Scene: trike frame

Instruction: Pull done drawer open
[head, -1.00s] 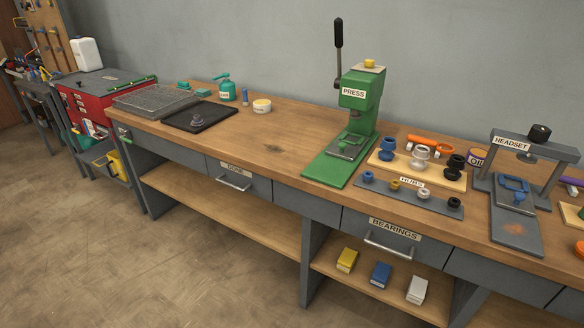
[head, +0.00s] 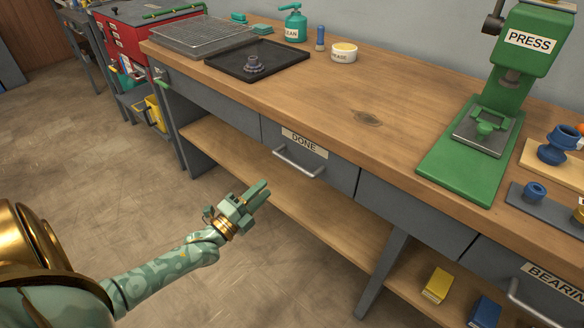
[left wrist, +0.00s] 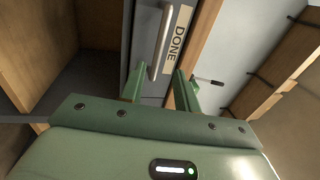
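The drawer labelled DONE (head: 335,172) is grey and sits shut under the workbench top. Its silver bar handle (head: 299,165) runs along its front below the label. My left gripper (head: 258,194) is in front of the bench, lower left of the handle and apart from it. In the left wrist view the handle (left wrist: 161,42) and the DONE label (left wrist: 177,40) lie ahead of the fingers. The two green fingers (left wrist: 160,87) are spread with nothing between them. My right gripper is not in view.
The wooden bench top (head: 340,93) holds a black tray (head: 285,57) with a small part and a green press (head: 500,100). A lower shelf (head: 330,220) runs below the drawers. The floor (head: 90,170) in front is clear.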

